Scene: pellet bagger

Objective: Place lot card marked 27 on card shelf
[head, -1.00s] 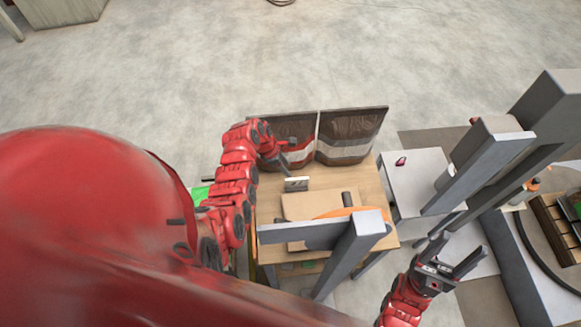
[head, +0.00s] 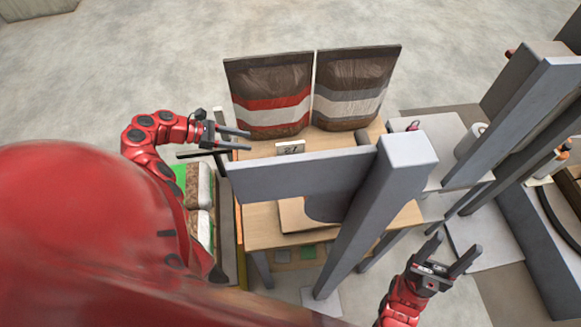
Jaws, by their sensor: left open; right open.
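A small white lot card (head: 290,147) with dark digits that read 27 stands on the wooden table (head: 256,152), in front of two large bags. My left gripper (head: 249,140) is open and empty, just left of the card and apart from it, its fingers pointing right. My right gripper (head: 452,250) is open and empty at the lower right, far from the card. Small green and grey squares (head: 308,252) lie low under the table top. I cannot tell which surface is the card shelf.
A brown bag with a red band (head: 268,95) and one with a grey band (head: 352,90) stand behind the card. A grey beam (head: 300,172) and post (head: 372,205) cross in front of the table. A white side table (head: 437,140) holds a white roll (head: 470,139).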

